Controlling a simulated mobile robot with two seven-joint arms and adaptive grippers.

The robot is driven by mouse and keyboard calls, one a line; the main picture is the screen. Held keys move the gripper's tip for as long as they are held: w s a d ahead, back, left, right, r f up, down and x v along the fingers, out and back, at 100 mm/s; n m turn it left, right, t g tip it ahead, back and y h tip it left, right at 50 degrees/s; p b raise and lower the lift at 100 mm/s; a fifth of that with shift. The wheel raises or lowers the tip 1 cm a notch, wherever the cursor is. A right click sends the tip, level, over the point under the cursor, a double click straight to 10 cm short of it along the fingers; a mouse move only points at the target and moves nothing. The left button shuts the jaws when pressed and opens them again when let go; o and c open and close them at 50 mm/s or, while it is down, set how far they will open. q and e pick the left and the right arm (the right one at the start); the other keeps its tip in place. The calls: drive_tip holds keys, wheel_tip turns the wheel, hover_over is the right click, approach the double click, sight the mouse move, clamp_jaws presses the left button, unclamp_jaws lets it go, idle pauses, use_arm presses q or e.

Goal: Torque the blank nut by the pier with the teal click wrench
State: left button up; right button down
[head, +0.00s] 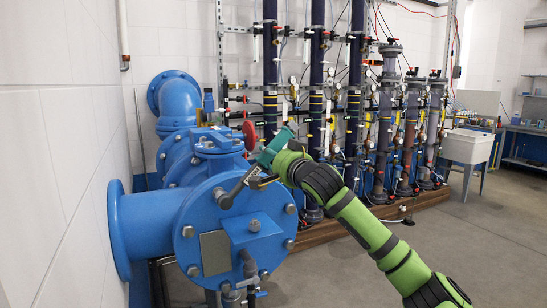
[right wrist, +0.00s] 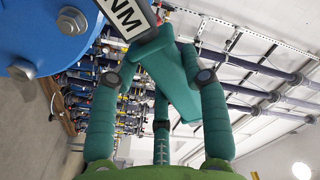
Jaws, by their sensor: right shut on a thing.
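The teal click wrench (head: 272,149) is in my right gripper (head: 284,163), whose green fingers are shut on its handle. Its dark head (head: 228,199) slants down left to the upper edge of the blue blank flange (head: 213,220), over a nut there. I cannot tell whether it is seated on that nut. In the right wrist view the teal handle (right wrist: 172,80) lies between my right fingertips (right wrist: 165,74), with a white "NM" label (right wrist: 126,16) at its top. Other nuts show on the flange, one at the right (head: 290,209) and one at the left (head: 188,231). My left gripper is not in view.
A blue box and grey plate (head: 214,253) sit on the flange face. A red handwheel (head: 249,134) stands behind the wrench. Dark pilot columns (head: 316,80) with many fittings stand on a brown plinth (head: 330,230) behind.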

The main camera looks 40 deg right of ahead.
drive_tip(key=shift+p+x, duration=1)
drive_tip(key=shift+x, duration=0.5)
drive_tip(key=shift+r, duration=0.15)
drive_tip(key=shift+s+d+f+m+b, duration=0.1)
drive_tip(key=shift+d+f+m+b, duration=0.2)
drive_tip(key=shift+b, duration=0.25)
drive_tip(key=shift+s+d+f+m+b, duration=0.1)
drive_tip(key=shift+f+m+b, duration=0.1)
drive_tip(key=shift+f+b, duration=0.25)
drive_tip(key=shift+d+f+m+b, duration=0.4)
drive_tip(key=shift+m+b, duration=0.2)
drive_tip(key=shift+b, duration=0.15)
